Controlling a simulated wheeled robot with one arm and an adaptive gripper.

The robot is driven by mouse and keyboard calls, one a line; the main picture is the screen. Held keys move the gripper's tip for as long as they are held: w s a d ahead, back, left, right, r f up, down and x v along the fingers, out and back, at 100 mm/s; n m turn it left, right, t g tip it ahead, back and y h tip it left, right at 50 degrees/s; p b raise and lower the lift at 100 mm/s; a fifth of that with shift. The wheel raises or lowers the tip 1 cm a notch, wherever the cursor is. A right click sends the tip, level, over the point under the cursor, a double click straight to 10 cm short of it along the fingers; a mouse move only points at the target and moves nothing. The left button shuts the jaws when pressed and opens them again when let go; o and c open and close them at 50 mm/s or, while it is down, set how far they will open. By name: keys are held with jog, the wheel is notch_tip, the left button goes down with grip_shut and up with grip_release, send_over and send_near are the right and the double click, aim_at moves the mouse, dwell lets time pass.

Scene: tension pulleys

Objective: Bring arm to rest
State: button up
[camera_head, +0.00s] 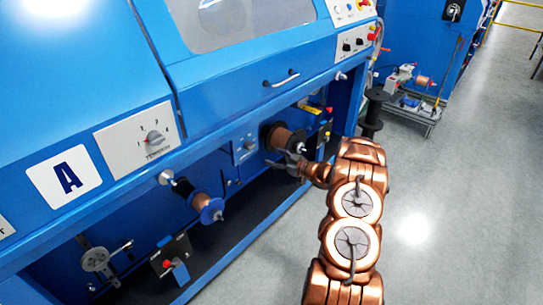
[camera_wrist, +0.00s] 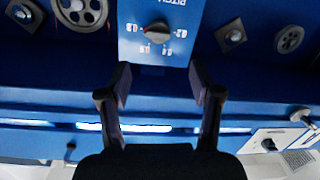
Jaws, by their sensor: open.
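My gripper (camera_wrist: 160,90) is open and empty in the wrist view, its two dark fingers spread apart. It faces a light blue panel with a dark selector knob (camera_wrist: 157,32) and white lettering, which lies beyond the fingertips. In the head view my copper-coloured arm reaches from the bottom right toward the machine's lower bay. My gripper (camera_head: 290,165) shows there small and dark, just below a copper wire spool (camera_head: 284,138). I cannot tell from this view whether it touches the spool.
The blue machine (camera_head: 230,95) fills the left and middle. A blue-flanged spool (camera_head: 206,205) and a pulley wheel (camera_head: 95,259) sit in its bay. A black spool stand (camera_head: 374,112) and a cart (camera_head: 412,108) stand beyond my arm. Grey floor (camera_head: 450,220) is clear at the right.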

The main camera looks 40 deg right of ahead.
dwell(0.4)
jog(key=w+a+r+m+g+h+p, duration=0.1)
jog(key=w+r+m+g+h+p, duration=0.3)
jog(key=r, duration=1)
jog(key=s+a+r+g+h+p, duration=0.2)
jog(key=s+a+r+g+h, duration=0.25)
jog(key=s+a+r, duration=0.45)
jog(key=s+a+r+g+y+p, duration=0.1)
jog(key=s+a+r+g, duration=0.2)
jog(key=s+a, duration=0.6)
jog(key=s+a+r+m+g+y+p, duration=0.1)
jog(key=s+a, duration=0.8)
jog(key=s, duration=1)
jog(key=s+a+r+g+y+p, duration=0.2)
jog(key=s+a+r+g, duration=0.3)
jog(key=s+a, duration=0.4)
jog(key=s+p, duration=0.1)
jog(key=s, duration=0.5)
jog(key=shift+g, duration=0.35)
jog(key=shift+s, duration=0.1)
jog(key=shift+c, duration=0.3)
